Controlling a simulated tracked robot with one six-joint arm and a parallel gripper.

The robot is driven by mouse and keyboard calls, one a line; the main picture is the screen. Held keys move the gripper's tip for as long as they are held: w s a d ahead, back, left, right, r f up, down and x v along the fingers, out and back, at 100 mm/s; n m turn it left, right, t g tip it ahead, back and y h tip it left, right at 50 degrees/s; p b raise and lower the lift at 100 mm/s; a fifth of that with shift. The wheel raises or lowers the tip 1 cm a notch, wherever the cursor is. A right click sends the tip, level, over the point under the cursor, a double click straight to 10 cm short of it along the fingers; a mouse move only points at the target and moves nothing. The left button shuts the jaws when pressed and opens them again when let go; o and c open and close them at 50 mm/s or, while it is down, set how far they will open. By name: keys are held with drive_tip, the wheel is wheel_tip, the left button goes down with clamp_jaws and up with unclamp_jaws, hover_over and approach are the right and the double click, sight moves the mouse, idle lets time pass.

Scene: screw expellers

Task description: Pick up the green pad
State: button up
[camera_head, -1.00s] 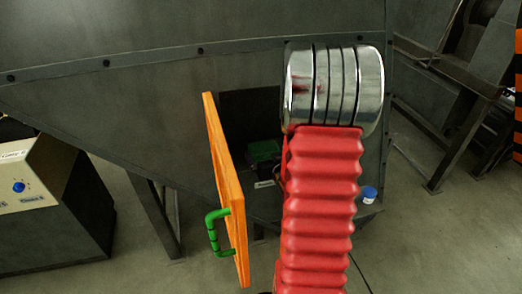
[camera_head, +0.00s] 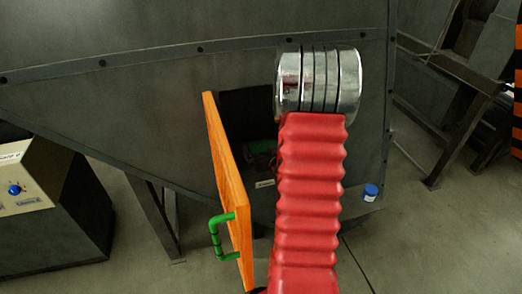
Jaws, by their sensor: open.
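Behind the open orange door (camera_head: 230,190), a dark square opening shows in the grey machine wall. A small, dim green patch (camera_head: 262,146), which looks like the green pad, lies low in this opening. It is partly covered by my arm and shadow, so its full shape is hidden. My arm, with red bellows and a silver joint, stands in front of the right part of the opening. My gripper cannot be made out; it is hidden behind the arm.
The door has a green handle (camera_head: 217,238) and stands open to the left of my arm. A small white label (camera_head: 265,184) sits at the opening's lower edge. A blue-capped container (camera_head: 370,192) stands on a ledge at right. A control box (camera_head: 35,190) is at left.

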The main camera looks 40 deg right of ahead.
drive_tip(key=shift+c, duration=0.6)
drive_tip(key=c, duration=0.6)
